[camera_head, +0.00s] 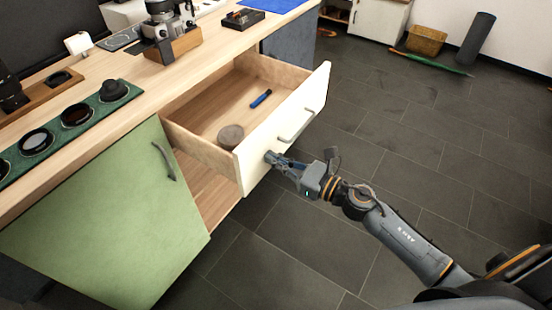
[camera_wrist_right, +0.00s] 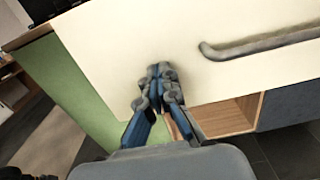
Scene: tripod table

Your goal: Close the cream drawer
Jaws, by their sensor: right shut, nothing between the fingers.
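The cream drawer (camera_head: 283,125) is pulled out from the wooden counter in the head view. Its inside shows a blue object (camera_head: 261,98) and a round brown object (camera_head: 230,136). A grey bar handle (camera_head: 297,125) sits on its cream front. My right gripper (camera_head: 270,157) is shut and empty at the lower near part of the front, beside the handle. In the right wrist view the closed fingertips (camera_wrist_right: 161,70) lie over the cream front (camera_wrist_right: 160,40), left of the handle (camera_wrist_right: 260,43); whether they touch it I cannot tell. My left gripper is out of view.
A green cabinet door (camera_head: 110,220) is left of the drawer. The counter top (camera_head: 150,75) holds a green tray (camera_head: 75,122) with round dark items and a camera on a wooden block (camera_head: 172,45). The tiled floor (camera_head: 400,130) to the right is open.

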